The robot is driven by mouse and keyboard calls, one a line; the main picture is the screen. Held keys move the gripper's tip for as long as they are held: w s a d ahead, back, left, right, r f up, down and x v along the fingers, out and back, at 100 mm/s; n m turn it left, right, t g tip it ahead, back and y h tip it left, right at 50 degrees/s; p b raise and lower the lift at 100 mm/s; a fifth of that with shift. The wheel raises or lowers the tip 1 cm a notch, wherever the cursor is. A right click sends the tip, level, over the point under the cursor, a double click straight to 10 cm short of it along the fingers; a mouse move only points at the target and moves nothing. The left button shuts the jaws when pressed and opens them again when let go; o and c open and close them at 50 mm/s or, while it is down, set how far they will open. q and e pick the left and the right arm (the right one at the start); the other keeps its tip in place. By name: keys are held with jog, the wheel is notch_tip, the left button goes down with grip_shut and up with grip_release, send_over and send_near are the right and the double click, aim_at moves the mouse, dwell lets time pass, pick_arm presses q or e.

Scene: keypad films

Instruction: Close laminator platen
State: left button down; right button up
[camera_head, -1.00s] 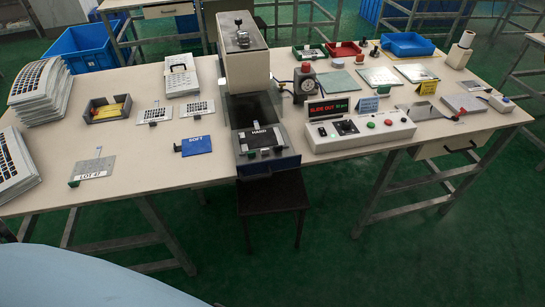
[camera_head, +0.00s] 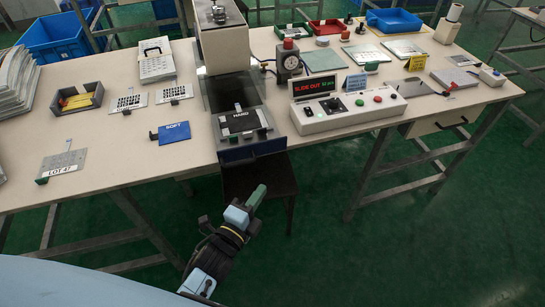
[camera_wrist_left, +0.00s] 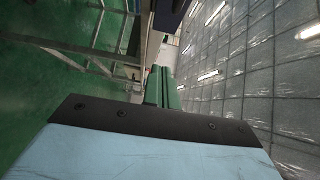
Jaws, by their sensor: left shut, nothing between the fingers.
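The laminator (camera_head: 222,45) is a tall beige press at the back middle of the table. Its dark slide (camera_head: 232,92) sticks out toward me, with a plate marked HARD (camera_head: 243,120) on it and a dark blue front face (camera_head: 252,152) at the table's front edge. The red display (camera_head: 314,85) reads SLIDE OUT. My left gripper (camera_head: 258,193) is in front of and below the slide, apart from it. Its green fingers are together and empty; they also show in the left wrist view (camera_wrist_left: 161,86). My right gripper is out of view.
A white control box (camera_head: 348,108) with buttons stands right of the slide. A blue SOFT plate (camera_head: 173,133) and a LOT 47 plate (camera_head: 63,164) lie to the left. A dark stool-like surface (camera_head: 258,177) is below the slide. The floor in front is open.

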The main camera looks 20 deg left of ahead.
pick_arm(q)
send_near(278, 145)
jog(key=w+d, duration=0.3)
jog(key=d, duration=0.1)
jog(key=w+a, duration=0.1)
jog(key=w+a+b, duration=0.1)
jog(key=shift+w+a+f, duration=0.15)
jog(key=shift+w+a, duration=0.05)
jog(key=shift+w, duration=0.25)
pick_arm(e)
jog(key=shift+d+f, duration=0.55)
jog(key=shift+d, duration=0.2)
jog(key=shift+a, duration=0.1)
pick_arm(q)
jog(key=shift+a, duration=0.2)
